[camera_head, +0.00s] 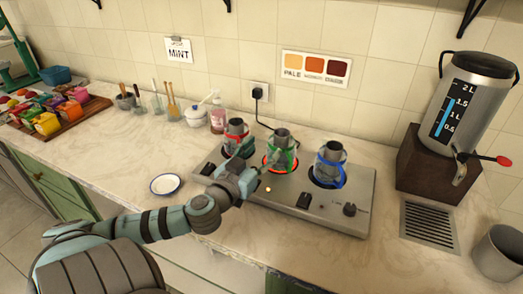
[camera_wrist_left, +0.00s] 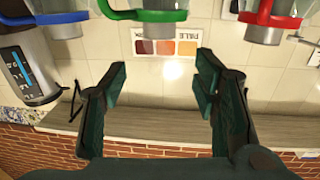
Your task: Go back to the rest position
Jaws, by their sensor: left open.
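My left gripper (camera_head: 256,160) is over the front of the grey hot plate unit (camera_head: 340,209), near the red-banded and green-banded pots. In the left wrist view the gripper (camera_wrist_left: 160,82) is open, with nothing between its fingers. The red-banded pot (camera_head: 236,127), green-banded pot (camera_head: 281,136) and blue-banded pot (camera_head: 330,152) stand upright in a row on the unit. The wrist view is upside down and shows the blue (camera_wrist_left: 58,16), green (camera_wrist_left: 158,15) and red (camera_wrist_left: 270,20) bands along its top. My right gripper is not in view.
A metal samovar (camera_head: 472,105) on a wooden block stands at right, beside a drain grate (camera_head: 429,224) and a grey cup (camera_head: 500,252). A white saucer (camera_head: 165,184) lies left of my arm. Jars and a tray (camera_head: 68,126) of coloured boxes stand further left.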

